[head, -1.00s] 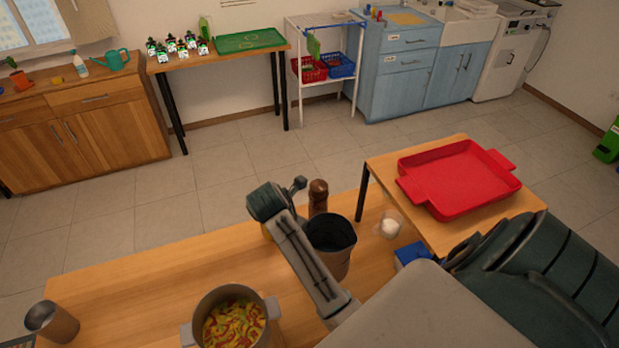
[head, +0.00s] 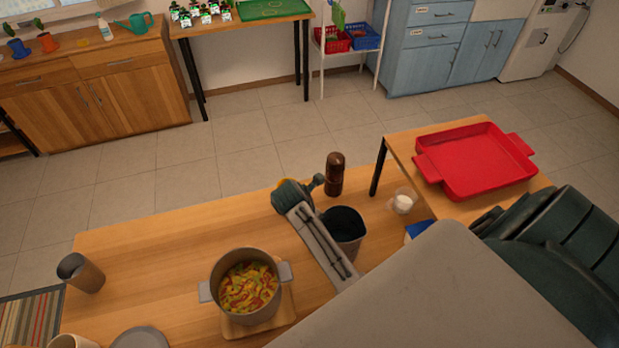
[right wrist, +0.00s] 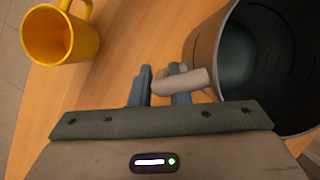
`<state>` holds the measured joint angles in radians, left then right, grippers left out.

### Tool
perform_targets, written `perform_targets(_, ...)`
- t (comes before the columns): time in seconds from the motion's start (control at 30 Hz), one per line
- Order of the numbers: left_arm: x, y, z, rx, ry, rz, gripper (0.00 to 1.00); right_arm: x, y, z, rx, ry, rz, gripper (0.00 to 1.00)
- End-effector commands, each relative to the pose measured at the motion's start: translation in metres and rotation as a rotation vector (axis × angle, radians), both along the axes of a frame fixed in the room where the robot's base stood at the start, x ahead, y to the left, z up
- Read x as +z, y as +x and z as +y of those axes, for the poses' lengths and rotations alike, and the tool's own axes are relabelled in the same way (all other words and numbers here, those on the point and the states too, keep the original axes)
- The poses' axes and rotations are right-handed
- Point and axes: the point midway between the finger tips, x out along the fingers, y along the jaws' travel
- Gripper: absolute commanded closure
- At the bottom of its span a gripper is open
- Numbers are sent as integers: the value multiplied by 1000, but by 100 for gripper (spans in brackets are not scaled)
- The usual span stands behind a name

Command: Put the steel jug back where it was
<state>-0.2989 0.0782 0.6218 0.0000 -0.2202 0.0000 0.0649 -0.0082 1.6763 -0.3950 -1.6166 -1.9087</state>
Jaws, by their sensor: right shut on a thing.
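The steel jug (head: 348,229), grey with a dark inside, is upright on or just above the wooden table, right of the pot; I cannot tell if its base touches. My right gripper (right wrist: 160,88) is shut on the jug's handle (right wrist: 190,82). In the right wrist view the jug's wide mouth (right wrist: 265,60) is at the upper right. In the head view my right forearm covers the jug's left side and hides the fingers. My left gripper is not in view.
A pot of food (head: 246,296) stands on a board. A pepper mill (head: 334,174) is behind the jug, a small glass (head: 402,203) right of it. A yellow mug (right wrist: 58,35) is near my gripper. The table between cup and pot is clear.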

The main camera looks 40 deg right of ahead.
Motion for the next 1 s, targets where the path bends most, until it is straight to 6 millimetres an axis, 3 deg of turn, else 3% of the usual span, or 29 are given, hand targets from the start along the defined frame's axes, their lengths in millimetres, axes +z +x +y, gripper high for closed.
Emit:
perform_targets(0.03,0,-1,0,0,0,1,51,-1,0,0,0,0,1,82)
perform_targets(0.13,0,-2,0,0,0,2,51,-1,0,0,0,0,1,63)
perform_targets(0.57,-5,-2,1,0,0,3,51,8,0,4,1,1,-2,62)
perform_targets(1.0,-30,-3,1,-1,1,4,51,88,-10,37,-1,3,-4,62)
